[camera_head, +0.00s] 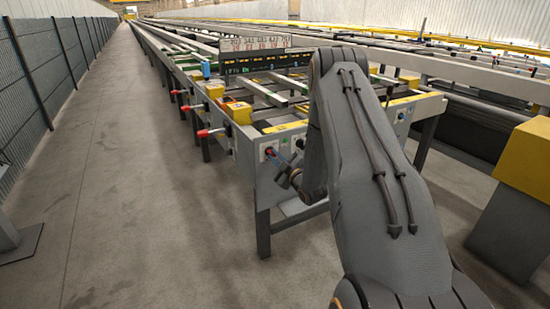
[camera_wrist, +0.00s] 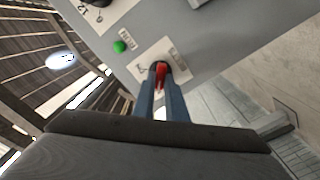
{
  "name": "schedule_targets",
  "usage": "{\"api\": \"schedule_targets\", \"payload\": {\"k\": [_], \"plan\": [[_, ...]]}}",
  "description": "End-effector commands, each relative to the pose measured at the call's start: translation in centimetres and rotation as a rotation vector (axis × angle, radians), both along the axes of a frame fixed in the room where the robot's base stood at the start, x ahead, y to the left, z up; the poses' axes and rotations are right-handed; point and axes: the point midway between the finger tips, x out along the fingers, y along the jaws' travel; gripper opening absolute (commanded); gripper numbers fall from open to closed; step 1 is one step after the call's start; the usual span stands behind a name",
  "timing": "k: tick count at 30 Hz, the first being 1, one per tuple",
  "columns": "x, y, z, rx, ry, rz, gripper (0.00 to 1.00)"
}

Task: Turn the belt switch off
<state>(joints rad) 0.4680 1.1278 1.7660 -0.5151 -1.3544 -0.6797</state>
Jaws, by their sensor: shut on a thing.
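The belt switch (camera_wrist: 160,70) is a red handle on a dark round base, on a white label plate on the grey panel (camera_wrist: 205,45). My gripper (camera_wrist: 162,88) is shut on the red handle, with one blue-grey finger on each side of it. In the head view my gripper (camera_head: 273,157) reaches the front end panel of the runout table (camera_head: 247,165), and the switch is mostly hidden there. The lettering on the plate is too blurred to read, so I cannot tell the switch's marked position.
Red-tipped levers (camera_head: 205,133) stick out along the table's left side. A yellow-topped block (camera_head: 525,160) stands at the right. The floor aisle (camera_head: 110,200) at the left is clear.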

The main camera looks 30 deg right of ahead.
Motion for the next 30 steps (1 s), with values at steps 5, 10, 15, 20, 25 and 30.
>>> {"api": "schedule_targets", "payload": {"k": [5,10,15,20,25,30], "plan": [[0.0,0.1,-0.1,0.000,0.001,0.001,0.20],[0.0,0.0,0.0,0.000,0.001,0.001,0.30],[-0.1,0.0,0.0,0.000,0.001,0.001,0.30],[-1.2,-0.1,-0.1,0.001,0.003,-0.001,0.30],[-4.0,-0.2,-0.1,0.001,0.003,-0.001,0.30],[-6.4,-0.2,-0.1,0.000,0.002,-0.001,0.30]]}}
